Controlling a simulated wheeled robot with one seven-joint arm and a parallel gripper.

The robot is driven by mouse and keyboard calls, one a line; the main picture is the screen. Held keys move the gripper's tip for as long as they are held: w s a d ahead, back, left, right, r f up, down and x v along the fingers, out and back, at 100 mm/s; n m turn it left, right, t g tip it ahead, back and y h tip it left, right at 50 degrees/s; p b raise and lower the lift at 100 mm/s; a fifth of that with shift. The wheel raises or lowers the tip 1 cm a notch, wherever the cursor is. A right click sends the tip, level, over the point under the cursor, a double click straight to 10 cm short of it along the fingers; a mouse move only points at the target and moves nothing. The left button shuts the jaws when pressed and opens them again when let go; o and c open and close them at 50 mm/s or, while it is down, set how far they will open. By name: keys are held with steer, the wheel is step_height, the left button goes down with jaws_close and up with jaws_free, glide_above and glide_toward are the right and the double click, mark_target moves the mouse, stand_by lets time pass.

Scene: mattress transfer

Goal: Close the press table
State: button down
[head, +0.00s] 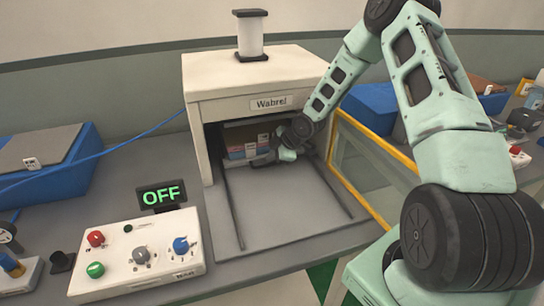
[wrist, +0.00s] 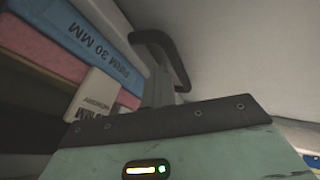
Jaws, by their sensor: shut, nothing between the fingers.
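The press (head: 250,82) is a cream box labelled Wabrel with an open front. Its table runs on two dark rails (head: 233,212) over a grey surface (head: 285,215); how far in the table sits is hard to tell. A stack of mattress samples (head: 240,143) is inside the opening. In the wrist view, blue foam marked FIRM 30 MM (wrist: 100,40) lies over pink foam (wrist: 45,50). My gripper (head: 264,160) is shut and empty at the opening, in front of the stack. A dark curved bar, perhaps a handle (wrist: 178,62), is beside my fingers in the wrist view.
A control box (head: 137,258) with coloured knobs and an OFF display (head: 161,195) stand at front left. A yellow-edged clear guard (head: 372,165) is right of the press, close to my arm. Blue bins (head: 45,165) flank the press.

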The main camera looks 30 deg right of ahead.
steer(key=shift+w+d+r, duration=0.15)
steer(key=shift+w+r, duration=0.1)
steer(key=shift+s+d+r, duration=0.1)
steer(key=shift+r, duration=0.1)
steer(key=v, duration=0.7)
steer(key=shift+s+f, duration=0.2)
steer(key=shift+s, duration=0.05)
steer(key=shift+s, duration=0.1)
